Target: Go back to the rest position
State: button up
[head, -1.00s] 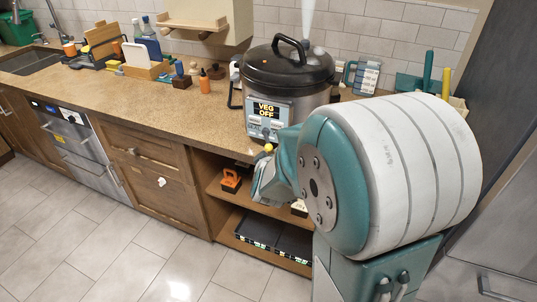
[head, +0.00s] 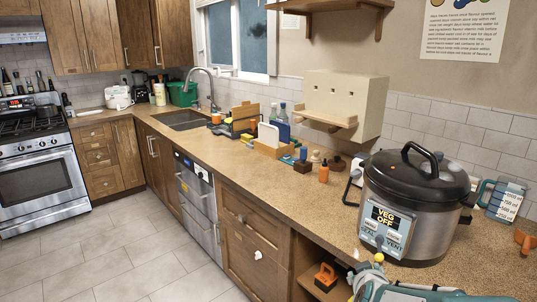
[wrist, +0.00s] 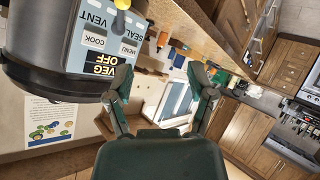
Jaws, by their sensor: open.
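My gripper (wrist: 161,76) is open and empty in the wrist view, its two dark green fingers apart with nothing between them. The pressure cooker (head: 412,205) stands on the counter at the right of the head view, its black lid on. Its panel reads "VEG OFF" and carries a lever with a yellow knob (head: 379,257). In the wrist view the cooker (wrist: 62,75) is at upper left, beside the left finger and apparently apart from it. Part of my arm (head: 400,288) shows at the bottom right of the head view; the fingertips are not clear there.
The long counter (head: 225,160) runs left to a sink (head: 183,119) and a stove (head: 40,150). Bottles, boards and a beige wall box (head: 343,103) are left of the cooker. A measuring jug (head: 502,200) is right of it. An orange item (head: 326,277) sits on the open shelf below. The floor at left is clear.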

jog(key=s+a+r+g+y, duration=0.2)
jog(key=s+a+r+y, duration=0.25)
jog(key=s+a, duration=0.4)
jog(key=s+r+m+g, duration=0.1)
jog(key=s+m+g, duration=0.1)
jog(key=s, duration=0.9)
jog(key=shift+s+a+r+g+h, duration=0.3)
jog(key=shift+a+g+h, duration=0.1)
jog(key=shift+g, duration=0.5)
